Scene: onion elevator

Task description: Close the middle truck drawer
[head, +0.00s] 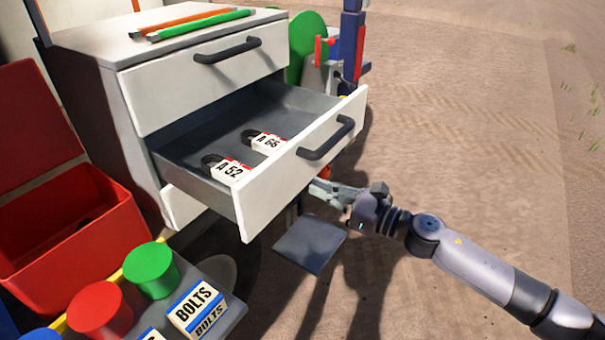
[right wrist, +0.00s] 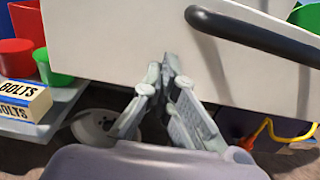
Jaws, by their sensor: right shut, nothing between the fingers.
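The middle drawer (head: 300,175) of the white cabinet is pulled out and open, with a dark handle (head: 326,139) on its white front. I cannot tell whether the fingertips touch the front. My left gripper is not in view.
The top drawer (head: 205,80) above is shut. An orange and a green stick (head: 200,25) lie on the cabinet top. A red open box (head: 75,245), red and green cups (head: 150,270) and a BOLTS box (head: 197,308) are at lower left. Bare ground lies to the right.

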